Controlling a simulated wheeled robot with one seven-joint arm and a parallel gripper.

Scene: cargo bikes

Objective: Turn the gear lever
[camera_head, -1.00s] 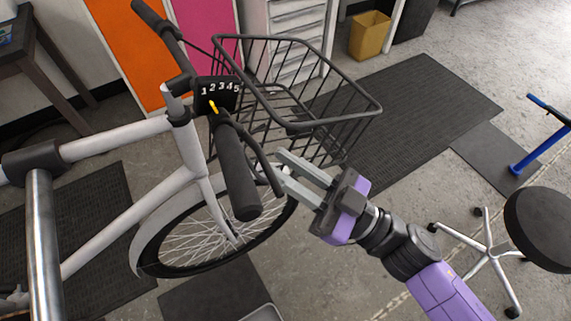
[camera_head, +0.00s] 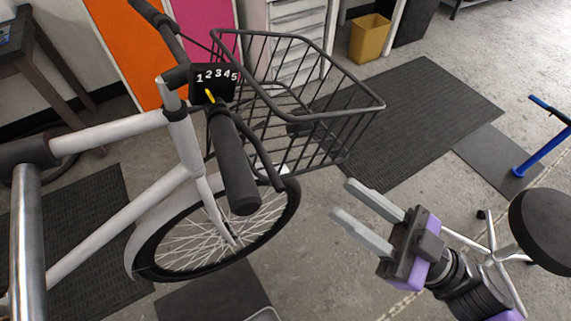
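The gear lever (camera_head: 210,96) is a small yellow pointer under the black gear display (camera_head: 213,82) marked 1 to 5, by the inner end of the near black handlebar grip (camera_head: 236,170). Its tip points up towards the low numbers, but the exact number is too small to tell. My gripper (camera_head: 347,204) is open and empty, its two grey fingers apart. It is to the right of the grip and touches nothing on the bike.
A black wire basket (camera_head: 345,118) is on the bike's front, above the white-framed front wheel. A black brake lever (camera_head: 262,153) runs along the grip. A black stool (camera_head: 540,228) stands at the right. Open floor lies between my gripper and the bike.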

